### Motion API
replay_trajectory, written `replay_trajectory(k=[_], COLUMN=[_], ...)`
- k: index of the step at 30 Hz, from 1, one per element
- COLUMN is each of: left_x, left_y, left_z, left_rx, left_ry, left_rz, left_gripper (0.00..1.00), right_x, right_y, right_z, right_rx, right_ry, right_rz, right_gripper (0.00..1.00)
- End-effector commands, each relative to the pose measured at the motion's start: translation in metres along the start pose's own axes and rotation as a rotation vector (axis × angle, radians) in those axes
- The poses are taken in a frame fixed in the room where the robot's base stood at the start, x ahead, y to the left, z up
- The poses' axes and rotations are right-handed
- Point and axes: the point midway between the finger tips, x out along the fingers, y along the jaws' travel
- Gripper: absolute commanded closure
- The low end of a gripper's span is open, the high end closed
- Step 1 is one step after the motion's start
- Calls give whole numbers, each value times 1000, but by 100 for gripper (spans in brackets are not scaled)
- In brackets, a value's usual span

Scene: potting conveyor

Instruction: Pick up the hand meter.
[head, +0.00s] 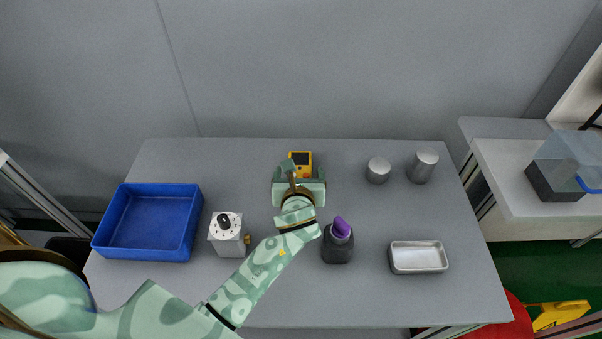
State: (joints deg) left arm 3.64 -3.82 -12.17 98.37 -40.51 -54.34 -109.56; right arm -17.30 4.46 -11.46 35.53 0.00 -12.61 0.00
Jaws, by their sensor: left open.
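The hand meter (300,158) is yellow with a dark screen and lies near the back edge of the grey table, left of centre. My left gripper (299,176) is over its near end, with a finger on either side of the meter's lower part. The gripper is open. The gripper and wrist hide the near part of the meter, so I cannot tell whether the fingers touch it. My right gripper does not show.
A blue tray (117,221) and a white dial box (226,245) stand left. A dark bottle with a purple top (338,246) is close to my left forearm. A metal tray (418,268) and two grey cylinders (378,171) (423,166) stand right.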

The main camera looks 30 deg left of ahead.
Motion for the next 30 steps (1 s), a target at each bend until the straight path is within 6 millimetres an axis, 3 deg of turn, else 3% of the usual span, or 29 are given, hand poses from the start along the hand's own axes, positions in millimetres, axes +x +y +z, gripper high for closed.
replay_trajectory(k=[4, 12, 18, 30], left_x=[21, 23, 23, 22], left_y=[0, 0, 0, 2], left_z=[-3, -1, -1, 4], left_rx=[1, -1, -1, -1], left_ry=[1, 1, 1, -1], left_rz=[0, -1, -1, -1], left_gripper=[18, 18, 73, 73], right_x=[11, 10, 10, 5], right_y=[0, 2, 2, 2], right_z=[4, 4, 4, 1], right_rx=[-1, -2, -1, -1], right_ry=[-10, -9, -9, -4], right_rz=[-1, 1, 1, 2], right_gripper=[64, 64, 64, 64])
